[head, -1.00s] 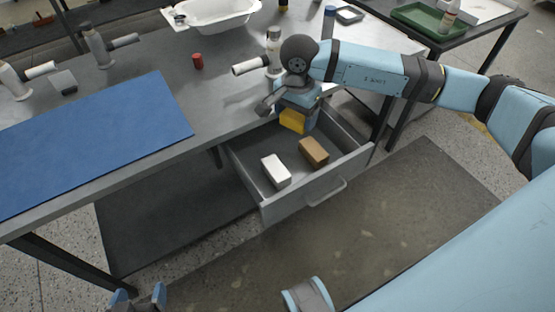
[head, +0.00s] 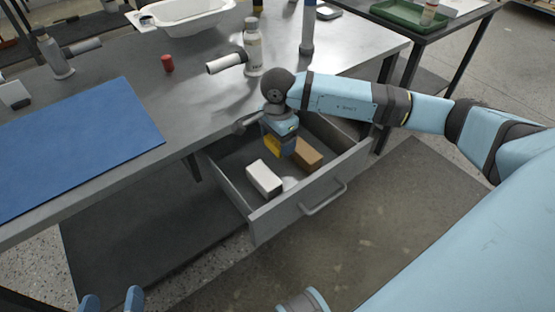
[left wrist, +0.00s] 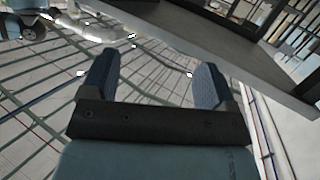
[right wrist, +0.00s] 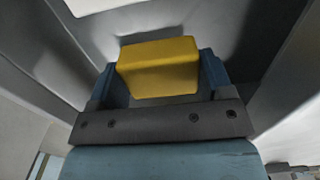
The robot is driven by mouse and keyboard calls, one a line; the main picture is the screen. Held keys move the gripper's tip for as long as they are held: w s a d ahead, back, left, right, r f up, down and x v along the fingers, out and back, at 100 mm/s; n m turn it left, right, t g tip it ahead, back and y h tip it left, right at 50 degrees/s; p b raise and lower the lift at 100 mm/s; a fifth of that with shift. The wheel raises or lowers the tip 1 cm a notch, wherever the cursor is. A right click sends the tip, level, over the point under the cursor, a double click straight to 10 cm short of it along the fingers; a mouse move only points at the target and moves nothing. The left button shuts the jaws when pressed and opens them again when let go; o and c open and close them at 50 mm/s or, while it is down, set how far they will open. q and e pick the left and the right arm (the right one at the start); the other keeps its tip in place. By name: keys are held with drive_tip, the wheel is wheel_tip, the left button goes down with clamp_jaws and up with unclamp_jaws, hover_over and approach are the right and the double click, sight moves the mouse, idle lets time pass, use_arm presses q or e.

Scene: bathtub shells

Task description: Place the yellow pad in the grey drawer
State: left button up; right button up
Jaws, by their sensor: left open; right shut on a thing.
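The yellow pad (head: 272,147) is held in my right gripper (head: 276,143), low inside the open grey drawer (head: 310,198), toward its back. In the right wrist view the pad (right wrist: 158,68) sits between the two blue fingers (right wrist: 158,85), with grey walls on both sides. I cannot tell whether the pad touches the drawer floor. In the head view my right wrist partly hides the pad. My left gripper (head: 112,302) is open and empty at the bottom left, away from the drawer; its spread fingers (left wrist: 155,82) show in the left wrist view.
In the drawer are a white block (head: 264,178), a brown block (head: 307,154) close to the pad, and a pale round item (head: 290,184).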

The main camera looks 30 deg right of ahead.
sight(278, 165)
wheel_tip(278, 165, down, 2)
drive_tip(key=shift+f, duration=0.2)
drive_tip(key=shift+f+b, duration=0.3)
drive_tip(key=shift+f, duration=0.3)
wheel_tip(278, 165, down, 3)
drive_tip(key=shift+r+b, duration=0.15)
drive_tip(key=shift+b, duration=0.15)
drive_tip(key=shift+f, duration=0.4)
drive_tip(key=o, duration=0.9)
use_arm(q)
drive_tip(key=r, duration=0.1)
drive_tip(key=d+r+t+h, duration=0.1)
drive_tip(key=r, duration=0.1)
drive_tip(key=shift+w+d+t, duration=0.15)
drive_tip(key=shift+w+t, duration=0.1)
drive_tip(key=shift+t, duration=0.05)
